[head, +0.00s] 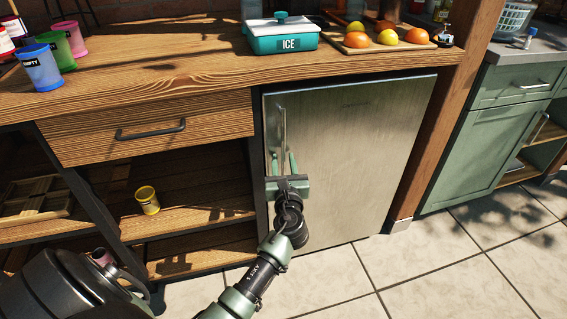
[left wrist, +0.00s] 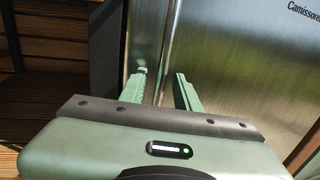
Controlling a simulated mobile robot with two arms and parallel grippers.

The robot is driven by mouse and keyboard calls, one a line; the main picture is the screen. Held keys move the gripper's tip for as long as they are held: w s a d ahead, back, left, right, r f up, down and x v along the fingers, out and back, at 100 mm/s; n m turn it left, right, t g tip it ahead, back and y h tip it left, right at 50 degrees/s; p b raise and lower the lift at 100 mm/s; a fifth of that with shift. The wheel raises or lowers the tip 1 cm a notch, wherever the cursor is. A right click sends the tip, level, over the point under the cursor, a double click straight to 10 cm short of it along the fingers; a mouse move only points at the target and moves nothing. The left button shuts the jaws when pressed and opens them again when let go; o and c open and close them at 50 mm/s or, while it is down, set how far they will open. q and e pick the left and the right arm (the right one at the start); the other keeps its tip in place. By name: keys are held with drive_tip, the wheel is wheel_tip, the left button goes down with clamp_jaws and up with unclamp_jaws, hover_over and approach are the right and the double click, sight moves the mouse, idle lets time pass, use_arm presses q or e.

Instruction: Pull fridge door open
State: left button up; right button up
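The fridge door (head: 360,150) is a brushed steel panel under the wooden counter, and it looks closed. It also shows in the left wrist view (left wrist: 245,70). Its upright bar handle (head: 283,128) runs along the left edge of the door. My left gripper (head: 283,160) is at the lower part of the handle. In the left wrist view, the gripper's two green fingers (left wrist: 160,78) stand apart, one on each side of the handle's line. Whether either finger touches the handle cannot be told. My right gripper is not in view.
A wooden drawer (head: 150,128) and open shelves with a yellow cup (head: 147,200) are left of the fridge. A teal ice box (head: 282,36) and a fruit board (head: 385,44) stand on the counter above. The tiled floor (head: 440,260) in front is clear.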

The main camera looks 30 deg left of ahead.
use_arm(q)
clamp_jaws()
idle(1.4)
